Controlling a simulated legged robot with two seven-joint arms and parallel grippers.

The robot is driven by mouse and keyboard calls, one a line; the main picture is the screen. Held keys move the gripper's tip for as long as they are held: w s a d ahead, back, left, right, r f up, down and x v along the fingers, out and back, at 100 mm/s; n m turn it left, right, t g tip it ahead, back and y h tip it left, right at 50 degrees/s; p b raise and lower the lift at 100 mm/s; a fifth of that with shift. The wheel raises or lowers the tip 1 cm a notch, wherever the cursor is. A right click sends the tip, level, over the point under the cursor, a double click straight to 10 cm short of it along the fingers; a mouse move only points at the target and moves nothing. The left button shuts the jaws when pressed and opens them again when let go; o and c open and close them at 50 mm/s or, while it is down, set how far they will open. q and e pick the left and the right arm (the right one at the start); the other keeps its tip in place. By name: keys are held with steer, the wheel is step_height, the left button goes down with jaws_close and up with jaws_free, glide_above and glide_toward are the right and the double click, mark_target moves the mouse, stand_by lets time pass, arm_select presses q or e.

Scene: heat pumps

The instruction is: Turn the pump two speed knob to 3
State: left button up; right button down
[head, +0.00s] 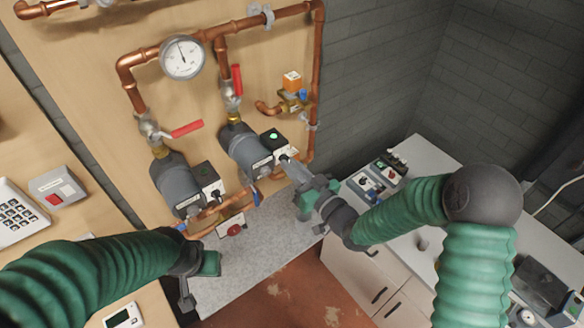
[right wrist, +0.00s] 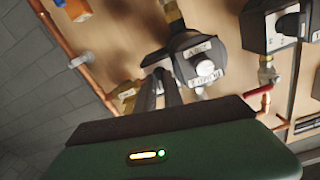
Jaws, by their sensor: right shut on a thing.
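Two grey pumps with white-faced control boxes are on the wooden panel. The right-hand pump (head: 245,147) has a box with a green light (head: 273,135); it also shows in the right wrist view (right wrist: 203,68). My right gripper (head: 287,162) reaches this box from the lower right. Its fingers (right wrist: 160,76) are shut on the knob, which they mostly hide; its pointer and setting cannot be read. The left-hand pump (head: 177,187) has its own box with a dark knob (head: 214,193). My left gripper (head: 187,290) hangs low, away from the pumps; its jaw opening is unclear.
Copper pipes, a round gauge (head: 182,57) and red lever valves (head: 186,129) surround the pumps. An orange-capped valve (head: 292,80) is above right. A white cabinet (head: 360,262) with a tool tray stands at right. A grey speckled ledge (head: 250,250) lies below.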

steer(key=shift+f+m+b, duration=0.2)
steer(key=shift+m+b, duration=0.1)
steer(key=shift+m, duration=3.1)
steer(key=c, duration=1.7)
jaws_free()
steer(key=shift+o, duration=1.2)
steer(key=shift+d+r, duration=0.1)
